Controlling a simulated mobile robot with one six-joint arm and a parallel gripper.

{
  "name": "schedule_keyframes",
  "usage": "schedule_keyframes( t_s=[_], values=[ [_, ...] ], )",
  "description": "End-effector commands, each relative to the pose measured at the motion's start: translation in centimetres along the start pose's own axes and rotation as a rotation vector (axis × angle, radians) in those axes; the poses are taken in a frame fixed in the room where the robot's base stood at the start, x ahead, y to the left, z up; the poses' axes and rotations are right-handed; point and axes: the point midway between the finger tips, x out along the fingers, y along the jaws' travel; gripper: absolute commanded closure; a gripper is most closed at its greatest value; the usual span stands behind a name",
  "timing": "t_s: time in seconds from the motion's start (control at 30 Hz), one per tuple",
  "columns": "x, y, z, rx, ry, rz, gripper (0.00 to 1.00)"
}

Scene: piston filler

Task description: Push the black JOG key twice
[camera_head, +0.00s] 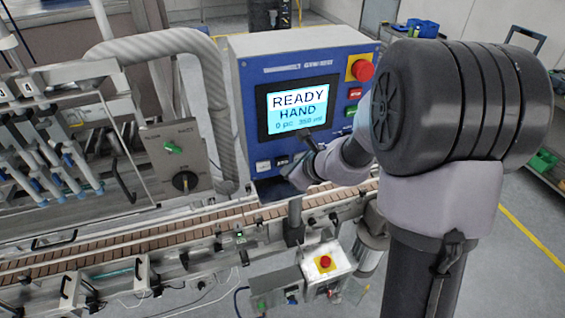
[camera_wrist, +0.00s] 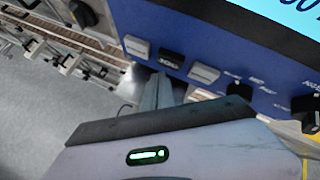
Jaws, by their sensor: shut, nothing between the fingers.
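The black JOG key (camera_wrist: 171,59) sits between two pale keys along the lower edge of the blue control panel (camera_wrist: 215,35). In the head view, the dark key (camera_head: 282,160) is just above my gripper. My gripper (camera_wrist: 162,78) is shut and empty. Its fingertips are just below the JOG key in the wrist view; I cannot tell whether they touch the panel. In the head view, my gripper (camera_head: 293,176) is at the panel's lower edge, partly hidden by my wrist. The screen (camera_head: 299,109) reads READY, HAND, 0 pc, 350 ml.
One pale key (camera_wrist: 137,47) is left of JOG and another (camera_wrist: 204,73) is right of it. A black knob (camera_wrist: 239,91) is farther right. A red emergency stop (camera_head: 362,70) is at the panel's upper right. A conveyor (camera_head: 110,238) runs below the panel.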

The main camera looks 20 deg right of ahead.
Motion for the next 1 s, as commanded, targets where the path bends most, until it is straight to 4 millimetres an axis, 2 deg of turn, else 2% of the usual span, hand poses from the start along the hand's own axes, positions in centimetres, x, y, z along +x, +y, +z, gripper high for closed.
schedule_keyframes(
  t_s=[1.0],
  values=[
    [0.75, -0.55, 0.55, -0.001, 0.0, 0.0, 1.0]
  ],
)
